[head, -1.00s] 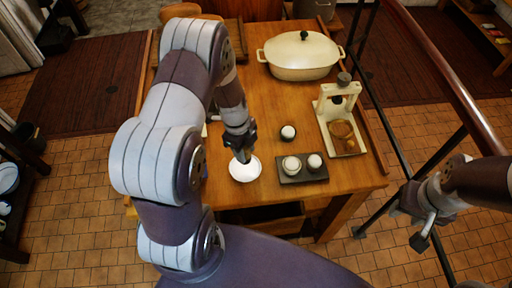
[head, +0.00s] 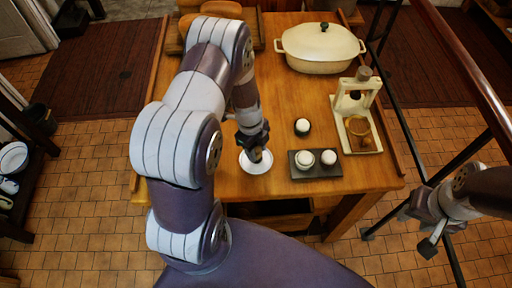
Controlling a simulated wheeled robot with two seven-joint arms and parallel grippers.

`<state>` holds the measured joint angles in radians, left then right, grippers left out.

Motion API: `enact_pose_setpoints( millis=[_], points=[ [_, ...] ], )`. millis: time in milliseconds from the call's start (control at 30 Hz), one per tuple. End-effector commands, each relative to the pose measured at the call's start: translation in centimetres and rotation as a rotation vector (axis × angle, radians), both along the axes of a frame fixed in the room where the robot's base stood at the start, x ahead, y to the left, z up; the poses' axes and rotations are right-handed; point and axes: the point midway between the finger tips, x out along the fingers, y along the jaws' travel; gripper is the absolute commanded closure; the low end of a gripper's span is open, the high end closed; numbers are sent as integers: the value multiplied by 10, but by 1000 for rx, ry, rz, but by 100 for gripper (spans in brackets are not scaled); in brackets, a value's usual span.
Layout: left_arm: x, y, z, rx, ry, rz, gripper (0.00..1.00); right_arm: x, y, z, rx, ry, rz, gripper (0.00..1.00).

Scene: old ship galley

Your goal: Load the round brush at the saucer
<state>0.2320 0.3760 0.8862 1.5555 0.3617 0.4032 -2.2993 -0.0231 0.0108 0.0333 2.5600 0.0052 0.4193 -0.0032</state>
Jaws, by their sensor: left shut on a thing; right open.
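A small white saucer (head: 257,168) lies near the front edge of the wooden table. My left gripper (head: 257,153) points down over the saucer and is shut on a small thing. That thing is mostly hidden by the fingers, so I cannot clearly make out the round brush or whether it touches the saucer. My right gripper (head: 418,229) is open and empty, off the table's right side, in front of the dark rails.
Right of the saucer, a dark tray (head: 316,172) holds two white-topped round items, with a dark, white-topped jar (head: 302,126) behind. A cream stand (head: 366,143) and a lidded cream pot (head: 320,50) stand farther right and back. Bare wood (head: 285,95) lies between.

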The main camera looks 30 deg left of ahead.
Motion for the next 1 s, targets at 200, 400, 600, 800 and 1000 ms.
enact_pose_setpoints(
  millis=[200,400,600,800,1000],
  points=[
    [0,0,0,0,0,0,84,0,0,0,0,0,0,57],
    [0,0,-2,0,0,0,84,0,0,-2,0,0,0,57],
    [0,0,-4,0,0,0,84,0,0,-4,0,0,0,57],
    [0,0,-6,0,0,0,84,0,0,-7,0,0,0,57],
    [0,0,-8,0,0,0,84,0,0,-9,0,0,0,57]
  ],
)
